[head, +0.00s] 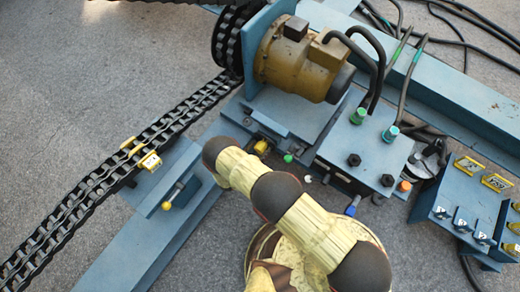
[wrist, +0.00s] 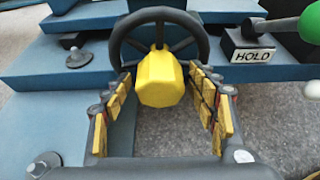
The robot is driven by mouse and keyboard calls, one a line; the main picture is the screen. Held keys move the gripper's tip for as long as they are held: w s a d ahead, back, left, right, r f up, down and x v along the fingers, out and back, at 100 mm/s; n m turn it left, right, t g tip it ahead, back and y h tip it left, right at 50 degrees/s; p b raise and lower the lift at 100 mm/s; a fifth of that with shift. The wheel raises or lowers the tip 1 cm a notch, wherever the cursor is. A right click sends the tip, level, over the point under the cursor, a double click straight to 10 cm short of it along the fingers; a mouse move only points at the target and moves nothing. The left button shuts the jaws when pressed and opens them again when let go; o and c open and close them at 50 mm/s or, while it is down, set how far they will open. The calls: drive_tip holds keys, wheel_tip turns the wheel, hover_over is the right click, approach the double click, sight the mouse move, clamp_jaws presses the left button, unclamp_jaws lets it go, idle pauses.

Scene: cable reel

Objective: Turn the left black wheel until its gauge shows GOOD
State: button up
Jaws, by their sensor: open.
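A black spoked wheel (wrist: 199,38) stands upright in the wrist view, with a yellow faceted knob (wrist: 160,80) in front of its middle. My gripper (wrist: 159,84) is open, one yellow-padded finger on each side of the knob. The fingertips reach close to the wheel's lower rim; I cannot tell whether they touch it. In the head view my arm hides the gripper and most of this area. No gauge reading can be made out in either view.
A HOLD label (wrist: 253,56) and a green-ended lever (wrist: 311,24) are right of the wheel. The head view shows a brown motor (head: 300,60), a chain (head: 95,190), a yellow-ended lever (head: 172,195) and a switch panel (head: 460,190). Grey floor lies below.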

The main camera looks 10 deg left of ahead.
drive_tip(key=shift+w, duration=0.15)
drive_tip(key=shift+c, duration=0.9)
clamp_jaws()
